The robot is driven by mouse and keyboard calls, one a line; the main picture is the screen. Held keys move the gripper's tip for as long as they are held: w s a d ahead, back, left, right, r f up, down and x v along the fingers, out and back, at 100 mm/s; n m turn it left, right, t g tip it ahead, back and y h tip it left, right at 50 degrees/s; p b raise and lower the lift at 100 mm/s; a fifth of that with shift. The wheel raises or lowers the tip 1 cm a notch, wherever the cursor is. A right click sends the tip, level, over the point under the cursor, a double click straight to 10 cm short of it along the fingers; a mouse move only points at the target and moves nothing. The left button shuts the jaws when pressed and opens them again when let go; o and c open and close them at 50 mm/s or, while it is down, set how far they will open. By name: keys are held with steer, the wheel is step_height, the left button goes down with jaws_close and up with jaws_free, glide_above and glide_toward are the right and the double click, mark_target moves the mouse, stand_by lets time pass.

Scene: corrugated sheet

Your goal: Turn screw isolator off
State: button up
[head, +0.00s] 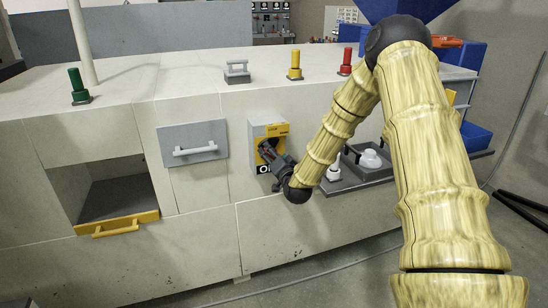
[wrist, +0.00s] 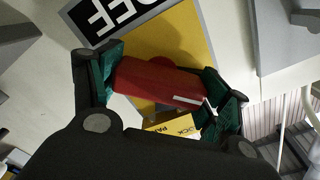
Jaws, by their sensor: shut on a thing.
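The screw isolator (head: 279,130) is a box with a yellow face on the front of the pale machine, near the middle of the head view. In the wrist view its red handle (wrist: 145,82) lies between the green finger pads of my gripper (wrist: 165,87), which is shut on it. A white line marks the handle's right end. The yellow plate (wrist: 185,38) shows behind it, with an upside-down black OFF label (wrist: 118,16) at the top left. In the head view my gripper (head: 268,152) covers the handle and part of the lower label.
A grey panel with a white handle (head: 195,150) is left of the isolator. An open bay with a yellow handle (head: 118,224) is further left. A grey tray with white parts (head: 368,160) is right of my wrist. Green (head: 78,85), yellow (head: 295,63) and red (head: 346,60) posts stand on top.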

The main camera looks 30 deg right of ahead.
steer(key=n, duration=0.4)
steer(key=shift+f+n+b, duration=0.15)
steer(key=shift+n+b, duration=0.15)
steer(key=shift+b, duration=0.05)
steer(key=shift+n+b, duration=0.35)
steer(key=shift+n, duration=1.55)
steer(key=shift+s, duration=0.1)
steer(key=o, duration=1)
steer(key=v, duration=1.2)
